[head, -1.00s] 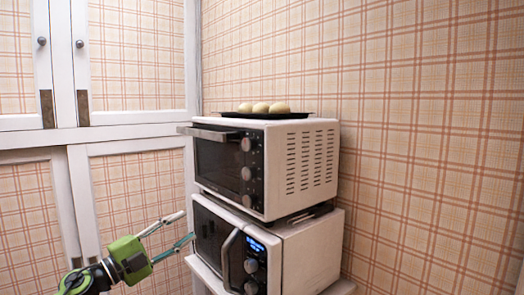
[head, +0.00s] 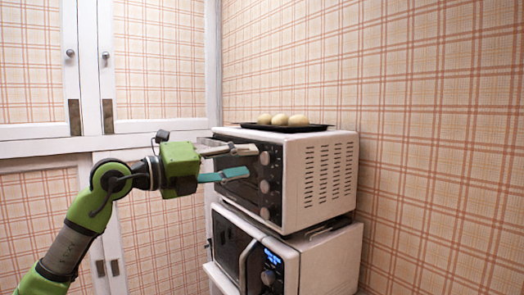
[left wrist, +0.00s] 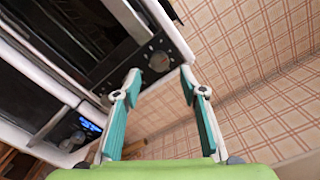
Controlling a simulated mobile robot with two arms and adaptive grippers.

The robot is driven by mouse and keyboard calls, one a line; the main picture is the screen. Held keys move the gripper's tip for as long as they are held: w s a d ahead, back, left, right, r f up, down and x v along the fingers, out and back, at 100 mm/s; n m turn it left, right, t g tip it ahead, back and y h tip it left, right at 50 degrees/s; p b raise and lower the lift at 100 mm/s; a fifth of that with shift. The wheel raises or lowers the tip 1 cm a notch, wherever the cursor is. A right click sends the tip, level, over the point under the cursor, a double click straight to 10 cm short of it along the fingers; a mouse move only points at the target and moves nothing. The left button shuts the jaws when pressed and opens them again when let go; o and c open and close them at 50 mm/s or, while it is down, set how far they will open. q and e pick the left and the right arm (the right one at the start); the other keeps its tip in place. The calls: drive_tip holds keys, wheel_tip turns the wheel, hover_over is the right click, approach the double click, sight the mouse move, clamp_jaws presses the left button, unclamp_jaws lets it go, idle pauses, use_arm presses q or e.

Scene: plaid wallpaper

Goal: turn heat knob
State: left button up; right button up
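A white toaster oven (head: 318,180) with a black front stands atop a white microwave (head: 325,262). Several round knobs run down its front panel; the top knob (head: 264,158) and the middle knob (head: 264,186) show in the head view. My left gripper (head: 250,160) is in front of the panel, its fingers pointing at the upper knobs. In the left wrist view its two fingers (left wrist: 160,72) are spread apart with nothing between them. One round knob (left wrist: 159,62) shows just beyond the gap between the fingertips. I cannot tell any knob's label. My right gripper is not in view.
A black tray (head: 315,128) with several pale round buns (head: 280,119) lies on top of the oven. White cabinets with plaid panels stand behind at the left. A plaid wall is close on the right. The microwave's handle (head: 246,262) sticks out below.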

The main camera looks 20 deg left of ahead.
sight(264, 159)
use_arm(q)
drive_tip(key=p+x, duration=0.1)
drive_tip(key=x, duration=0.3)
drive_tip(key=shift+w+d+r+p, duration=0.1)
drive_tip(key=shift+w+d+p, duration=0.05)
drive_tip(key=shift+p, duration=0.15)
drive_tip(key=shift+w+d, duration=0.4)
drive_tip(key=shift+w, duration=0.1)
clamp_jaws()
